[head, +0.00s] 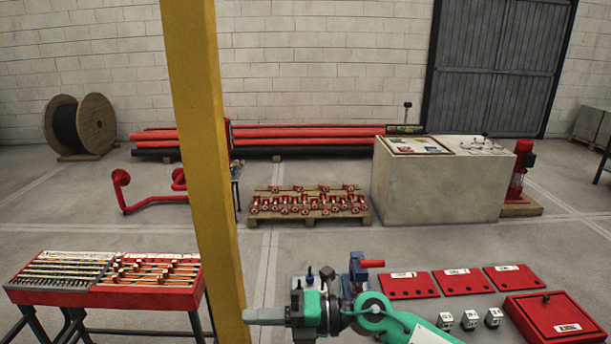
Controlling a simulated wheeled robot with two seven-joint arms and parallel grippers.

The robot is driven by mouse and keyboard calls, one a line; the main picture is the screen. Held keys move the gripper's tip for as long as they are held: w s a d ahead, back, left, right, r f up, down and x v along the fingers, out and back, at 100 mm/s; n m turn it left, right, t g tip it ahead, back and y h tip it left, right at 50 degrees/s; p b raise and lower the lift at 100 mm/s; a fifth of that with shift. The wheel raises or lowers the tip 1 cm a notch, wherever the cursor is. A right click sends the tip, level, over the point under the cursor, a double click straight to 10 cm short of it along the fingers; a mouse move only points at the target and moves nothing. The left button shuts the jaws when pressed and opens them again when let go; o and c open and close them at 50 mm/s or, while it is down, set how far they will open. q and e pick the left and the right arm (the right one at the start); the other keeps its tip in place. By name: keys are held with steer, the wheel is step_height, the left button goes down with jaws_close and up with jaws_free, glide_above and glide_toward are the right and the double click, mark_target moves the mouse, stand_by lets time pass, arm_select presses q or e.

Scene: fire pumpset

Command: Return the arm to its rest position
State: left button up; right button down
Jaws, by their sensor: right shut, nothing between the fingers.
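My right arm (385,317), green, comes in at the bottom and reaches left. My right gripper (262,316) is a grey piece at its left end, shut with nothing in it. It points left and shows just right of the yellow post's lower end. My left gripper is not in view.
A yellow post (203,150) crosses the left middle. Red plates (408,286), a red box (556,318), small white blocks (470,320) and a blue device with a red handle (358,268) are close on the right.

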steer(key=w+d+r+m+t+y, duration=0.25)
steer(key=r+m+t, duration=0.25)
steer(key=m+t, duration=0.5)
steer(key=w+d+f+m+t+h, duration=0.25)
steer(key=d+m+t+h, duration=0.6)
steer(key=m, duration=0.45)
steer(key=s+d+f+m+g+h, duration=0.2)
steer(key=s+d+f+m+h, duration=0.1)
steer(key=d+f+m+h, duration=0.5)
steer(key=s+d+f+m+g+h, duration=0.35)
steer(key=d+f, duration=0.25)
steer(key=f, duration=0.3)
steer(key=s+d+f+m+g, duration=0.25)
steer(key=s+f+g, duration=0.3)
steer(key=s, duration=0.55)
steer(key=s+d+f+m+g, duration=0.1)
steer(key=s+d+f+g, duration=0.25)
steer(key=s+f, duration=0.45)
step_height(320, 180, down, 29)
steer(key=s+g, duration=0.1)
steer(key=s, duration=0.1)
steer(key=s+d+f+g, duration=0.1)
steer(key=s+d+f, duration=0.2)
steer(key=s+f, duration=1.6)
steer(key=shift+s+f+g, duration=0.3)
steer(key=shift+f, duration=0.15)
